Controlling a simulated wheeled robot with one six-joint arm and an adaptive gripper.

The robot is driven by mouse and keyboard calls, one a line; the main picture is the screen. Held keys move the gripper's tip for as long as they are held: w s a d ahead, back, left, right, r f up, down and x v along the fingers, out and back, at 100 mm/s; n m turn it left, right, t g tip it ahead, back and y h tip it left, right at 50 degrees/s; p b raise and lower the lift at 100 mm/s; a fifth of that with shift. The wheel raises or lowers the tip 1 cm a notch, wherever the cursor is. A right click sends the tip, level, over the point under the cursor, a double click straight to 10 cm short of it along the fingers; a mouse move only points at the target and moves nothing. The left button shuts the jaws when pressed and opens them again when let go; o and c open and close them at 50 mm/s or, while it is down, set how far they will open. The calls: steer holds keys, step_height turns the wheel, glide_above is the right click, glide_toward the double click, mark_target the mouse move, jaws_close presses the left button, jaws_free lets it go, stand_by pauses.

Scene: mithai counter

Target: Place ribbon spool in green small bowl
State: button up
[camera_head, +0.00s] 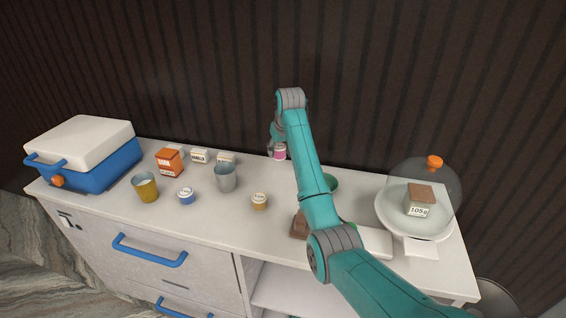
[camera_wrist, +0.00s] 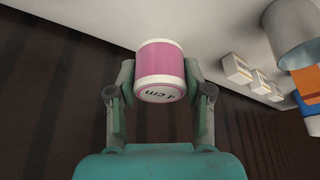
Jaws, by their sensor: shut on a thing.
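The ribbon spool (camera_wrist: 160,68) is pink with white ends and a "4 cm" label. My gripper (camera_wrist: 159,75) is shut on it, one finger on each side, in the wrist view. In the head view the spool (camera_head: 280,153) shows just below my gripper (camera_head: 277,143), near the back edge of the counter by the dark wall. The green small bowl (camera_head: 331,181) is to the right of the spool, behind my arm. Only part of its rim and side shows, and its inside is hidden.
A grey metal cup (camera_head: 225,178), a yellow cup (camera_head: 145,187) and small tubs stand left on the counter. Small boxes line the back, with an orange box (camera_head: 169,161) and a blue cooler (camera_head: 85,155). A glass-domed stand (camera_head: 384,218) is at right. A brown item (camera_head: 298,227) sits near the front.

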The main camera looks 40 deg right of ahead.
steer(key=s+d+r+m, duration=0.1)
steer(key=s+d, duration=0.3)
steer(key=s, duration=0.3)
steer(key=s+d+r, duration=0.1)
steer(key=s+d, duration=0.3)
steer(key=s, duration=0.2)
glide_toward(331, 181)
steer(key=shift+h, duration=0.3)
steer(key=w+a, duration=0.1)
steer(key=w+a+f, duration=0.1)
steer(key=w+a, duration=0.1)
steer(key=shift+w+a+f, duration=0.15)
steer(key=shift+a+f, duration=0.2)
steer(key=shift+f, duration=2.1)
steer(key=o, duration=0.7)
steer(key=shift+f, duration=0.15)
steer(key=shift+o, duration=0.9)
